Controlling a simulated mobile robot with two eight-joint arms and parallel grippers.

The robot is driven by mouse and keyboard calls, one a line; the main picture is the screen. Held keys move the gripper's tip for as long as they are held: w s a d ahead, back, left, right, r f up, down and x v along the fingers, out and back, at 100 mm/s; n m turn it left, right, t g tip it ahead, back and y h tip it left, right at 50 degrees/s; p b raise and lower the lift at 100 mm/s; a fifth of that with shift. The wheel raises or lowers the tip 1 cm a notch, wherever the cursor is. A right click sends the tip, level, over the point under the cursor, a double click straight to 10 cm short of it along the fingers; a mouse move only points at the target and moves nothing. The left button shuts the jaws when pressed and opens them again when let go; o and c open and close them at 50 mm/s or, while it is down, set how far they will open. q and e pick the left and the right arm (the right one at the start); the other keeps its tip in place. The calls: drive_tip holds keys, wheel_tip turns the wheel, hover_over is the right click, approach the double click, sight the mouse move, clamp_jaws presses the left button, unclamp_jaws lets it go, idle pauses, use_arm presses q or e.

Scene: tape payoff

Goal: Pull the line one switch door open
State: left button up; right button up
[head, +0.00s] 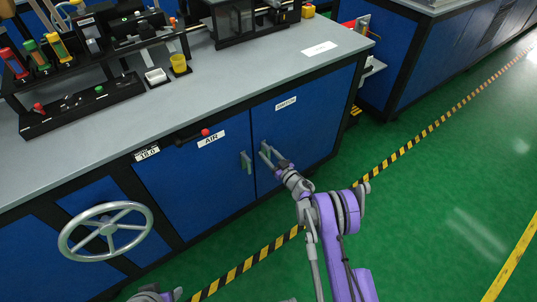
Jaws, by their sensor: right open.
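The blue right-hand door (300,135) of the bench cabinet is closed; it bears a small white label (286,103) whose print is too small to read surely. My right gripper (271,156) is open at this door's left edge, around or right beside its grey handle, which it partly hides. I cannot tell whether they touch. The blue door to its left (195,165), labelled AIR, is also closed, with its own grey handle (246,163). A grey part of my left gripper (157,294) shows at the bottom edge; its fingers cannot be made out.
A grey handwheel (105,231) sticks out from the cabinet front at the left. A red-knobbed lever (204,132) sits above the AIR door. The grey benchtop (235,85) carries black equipment. Green floor (440,180) is open at the right, with a yellow-black stripe (400,150) along it.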

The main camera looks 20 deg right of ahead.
clamp_jaws()
idle(1.3)
